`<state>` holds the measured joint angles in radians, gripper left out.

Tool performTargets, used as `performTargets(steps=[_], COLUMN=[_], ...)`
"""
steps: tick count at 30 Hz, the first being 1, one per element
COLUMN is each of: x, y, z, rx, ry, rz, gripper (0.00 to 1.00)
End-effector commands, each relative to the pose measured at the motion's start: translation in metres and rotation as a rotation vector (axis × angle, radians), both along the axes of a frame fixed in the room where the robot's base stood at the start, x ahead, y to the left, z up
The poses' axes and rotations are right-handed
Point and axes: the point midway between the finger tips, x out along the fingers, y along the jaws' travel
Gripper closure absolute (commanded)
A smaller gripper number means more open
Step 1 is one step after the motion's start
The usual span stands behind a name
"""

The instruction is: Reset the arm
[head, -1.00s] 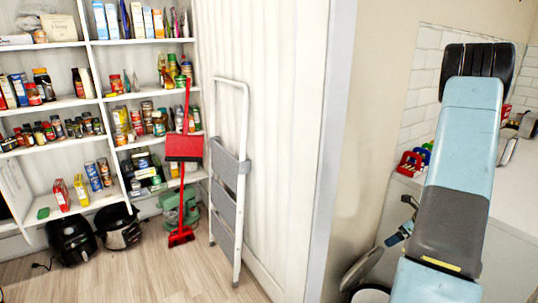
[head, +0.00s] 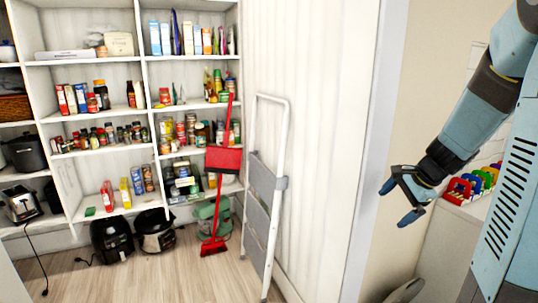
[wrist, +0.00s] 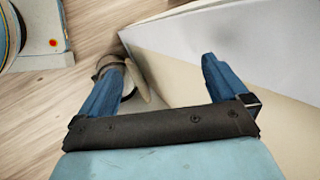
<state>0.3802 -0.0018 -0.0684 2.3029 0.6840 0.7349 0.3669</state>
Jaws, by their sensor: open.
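My gripper (head: 403,203) hangs at the end of my blue arm on the right of the head view, pointing down and to the left. Its two blue fingers are apart with nothing between them. In the wrist view my gripper (wrist: 160,88) also shows its fingers spread wide and empty. Below it are the wooden floor and a pale cabinet side.
Corner shelves (head: 105,60) hold jars, boxes and cans. A folding step ladder (head: 268,185) and a red dustpan with broom (head: 222,160) lean by the white wall. A counter (head: 450,235) with colourful objects (head: 470,185) is beside my arm. The wooden floor (head: 170,275) is clear in front.

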Motion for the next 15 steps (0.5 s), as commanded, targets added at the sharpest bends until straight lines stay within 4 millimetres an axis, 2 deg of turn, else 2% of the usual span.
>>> performTargets(steps=[1,6,15], x=[-0.008,-0.037,-0.097], y=[0.013,0.045,0.088], z=[0.012,0.042,0.083], rx=[-0.033,-0.147,-0.367], ry=[-0.020,-0.071,-0.159], rz=[0.063,0.269,0.610], gripper=[0.00,0.00,0.00])
